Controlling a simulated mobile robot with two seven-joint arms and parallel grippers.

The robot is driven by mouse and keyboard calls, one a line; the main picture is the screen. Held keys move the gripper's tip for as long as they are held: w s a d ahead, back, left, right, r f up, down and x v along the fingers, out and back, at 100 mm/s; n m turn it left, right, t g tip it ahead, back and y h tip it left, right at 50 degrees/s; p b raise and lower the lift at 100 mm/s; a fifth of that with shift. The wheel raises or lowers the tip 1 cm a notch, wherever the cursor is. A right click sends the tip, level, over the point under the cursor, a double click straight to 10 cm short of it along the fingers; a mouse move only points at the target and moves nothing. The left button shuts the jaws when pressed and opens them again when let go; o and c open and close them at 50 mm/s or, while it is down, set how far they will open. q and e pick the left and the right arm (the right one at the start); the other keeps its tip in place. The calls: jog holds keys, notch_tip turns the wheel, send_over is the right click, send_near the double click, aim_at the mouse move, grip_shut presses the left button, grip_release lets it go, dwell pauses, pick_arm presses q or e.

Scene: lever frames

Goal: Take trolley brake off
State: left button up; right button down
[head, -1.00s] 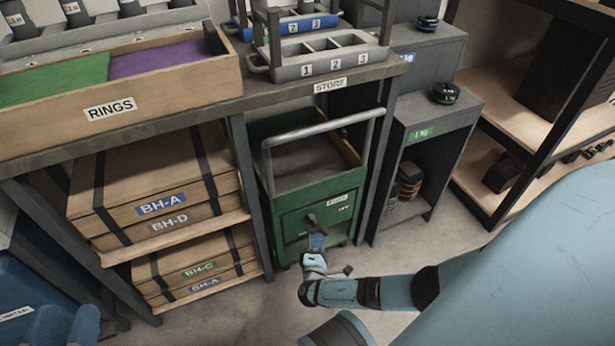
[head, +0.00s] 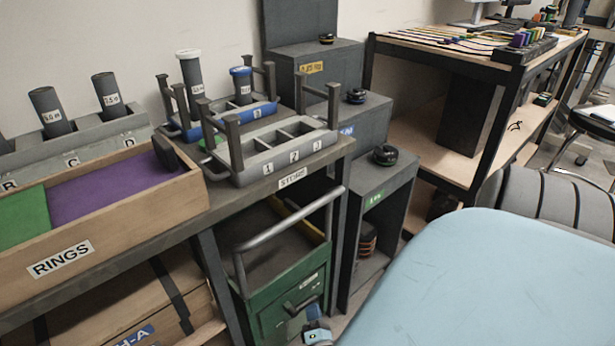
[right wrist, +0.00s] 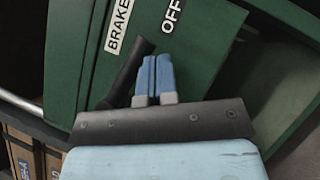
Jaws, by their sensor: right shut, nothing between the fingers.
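The green trolley (head: 262,312) stands under the bench, its grey push handle (head: 290,225) at the top. Its front carries a dark brake lever (head: 298,304), which also shows in the right wrist view (right wrist: 126,74). White labels there read BRAKE (right wrist: 119,27) and OFF (right wrist: 172,14). My right gripper (head: 312,311) is at the trolley front, by the lever. In the right wrist view its blue fingers (right wrist: 154,62) are shut together with nothing between them. The lever lies just left of them, slanting; I cannot tell whether they touch. My left gripper is not in view.
The bench (head: 215,210) above the trolley holds a RINGS tray (head: 120,240) and a grey numbered rack (head: 270,150). Wooden boxes (head: 165,300) sit left of the trolley. A grey stepped cabinet (head: 385,185) stands close on its right.

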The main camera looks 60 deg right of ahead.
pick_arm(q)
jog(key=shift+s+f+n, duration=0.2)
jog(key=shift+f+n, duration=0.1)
pick_arm(e)
jog(key=shift+s+d+r, duration=0.1)
jog(key=shift+d+r, duration=0.3)
jog(key=shift+r, duration=0.35)
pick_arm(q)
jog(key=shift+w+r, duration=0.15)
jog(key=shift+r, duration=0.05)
